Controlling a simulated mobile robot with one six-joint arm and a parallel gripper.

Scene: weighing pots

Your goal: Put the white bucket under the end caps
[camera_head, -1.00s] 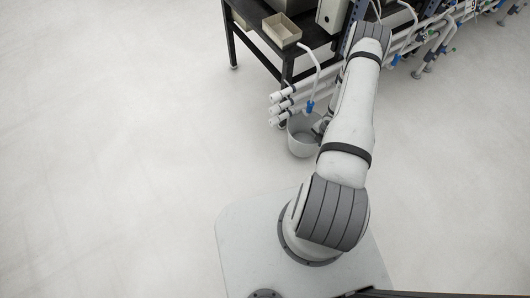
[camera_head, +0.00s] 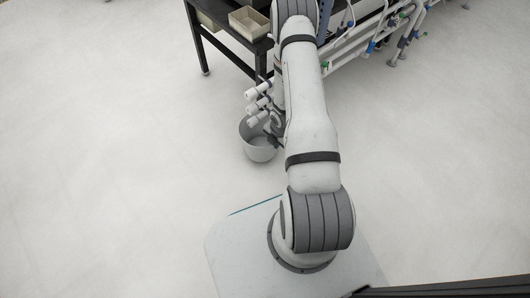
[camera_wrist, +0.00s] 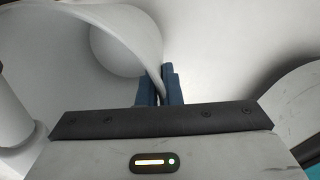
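The white bucket (camera_head: 259,154) is just left of my arm in the head view, upright with its open top showing. The white end caps (camera_head: 250,95) stick out leftward in a stack from the rack's pipes; the lowest one overlaps the bucket's mouth in the picture. My gripper (camera_head: 277,138) is at the bucket's right side, partly hidden by my arm. In the wrist view, the blue fingers (camera_wrist: 160,90) are closed on the rim of the bucket (camera_wrist: 50,65). Whether the bucket touches the floor is unclear.
A dark table (camera_head: 233,55) with a beige tray (camera_head: 249,22) stands behind the end caps. Pipes of the rack (camera_head: 350,45) run to the upper right, partly behind my arm. The pale floor (camera_head: 110,150) to the left is clear.

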